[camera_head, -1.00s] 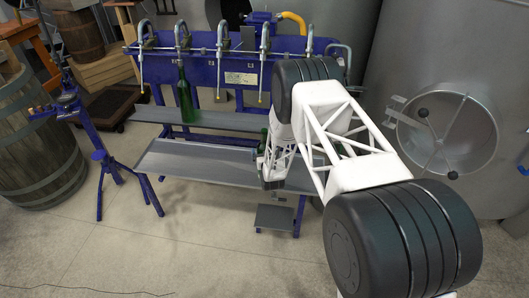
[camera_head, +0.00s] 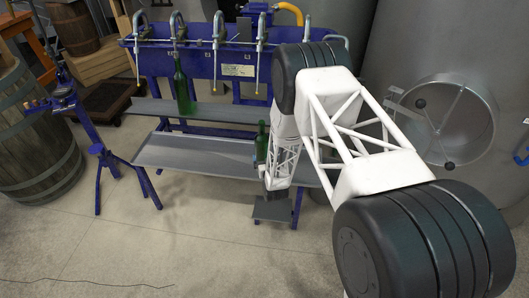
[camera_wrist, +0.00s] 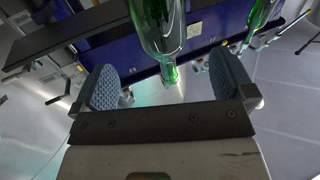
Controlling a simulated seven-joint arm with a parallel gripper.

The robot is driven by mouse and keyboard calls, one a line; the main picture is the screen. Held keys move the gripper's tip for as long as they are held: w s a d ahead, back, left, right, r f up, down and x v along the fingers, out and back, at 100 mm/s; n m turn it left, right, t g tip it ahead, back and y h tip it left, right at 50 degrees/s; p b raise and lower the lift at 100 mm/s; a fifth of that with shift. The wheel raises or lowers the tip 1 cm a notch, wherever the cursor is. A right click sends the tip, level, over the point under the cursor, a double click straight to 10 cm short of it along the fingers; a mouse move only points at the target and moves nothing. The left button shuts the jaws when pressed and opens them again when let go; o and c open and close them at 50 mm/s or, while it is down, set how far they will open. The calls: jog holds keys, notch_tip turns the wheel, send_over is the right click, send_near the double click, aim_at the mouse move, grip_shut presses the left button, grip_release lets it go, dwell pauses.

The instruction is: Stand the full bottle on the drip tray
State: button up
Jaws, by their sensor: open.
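A green bottle (camera_head: 261,145) stands at the right part of the lower grey tray (camera_head: 195,152), which looks like the drip tray, partly covered by my arm. In the wrist view a green bottle (camera_wrist: 160,25) shows upside down, its neck between and beyond my fingers. My gripper (camera_wrist: 167,84) is open, with a gap on both sides of the neck; I see no contact. In the head view my gripper is mostly hidden by my arm. Another green bottle (camera_head: 181,88) stands on the upper shelf (camera_head: 225,113). I cannot tell from here which bottle is full.
A blue filling bench (camera_head: 160,62) with several metal spouts stands behind the shelf. A blue stand (camera_head: 100,150) is at the left, beside a wooden barrel (camera_head: 30,135). A steel tank (camera_head: 400,50) is at the right. A small grey plate (camera_head: 272,208) sits low below the tray.

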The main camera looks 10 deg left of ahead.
jog(key=shift+v, duration=1.05)
jog(key=s+d+r+m+g+h, duration=0.15)
jog(key=d+r, duration=0.25)
jog(key=r, duration=0.5)
jog(key=d+r+g+h, duration=0.15)
jog(key=d+r, duration=0.35)
jog(key=r, duration=0.5)
jog(key=s+d+r+g+h, duration=0.15)
jog(key=d+r, duration=0.25)
jog(key=r, duration=0.5)
jog(key=s+d+r+m+g, duration=0.1)
jog(key=s+d+r+g, duration=0.1)
jog(key=s+d+r, duration=0.35)
jog(key=s+d+r+g+h, duration=0.1)
jog(key=s+d+r+g, duration=0.15)
jog(key=s+r, duration=0.5)
jog(key=s+d+r+m+g, duration=0.1)
jog(key=s+d+r, duration=0.3)
jog(key=s, duration=0.5)
jog(key=s+d+r+g, duration=0.2)
jog(key=s, duration=0.9)
jog(key=s+d+r+g, duration=0.2)
jog(key=s+d, duration=0.1)
jog(key=s, duration=0.9)
jog(key=shift+s+m+h, duration=0.2)
jog(key=shift+m+h, duration=0.15)
jog(key=shift+h, duration=0.1)
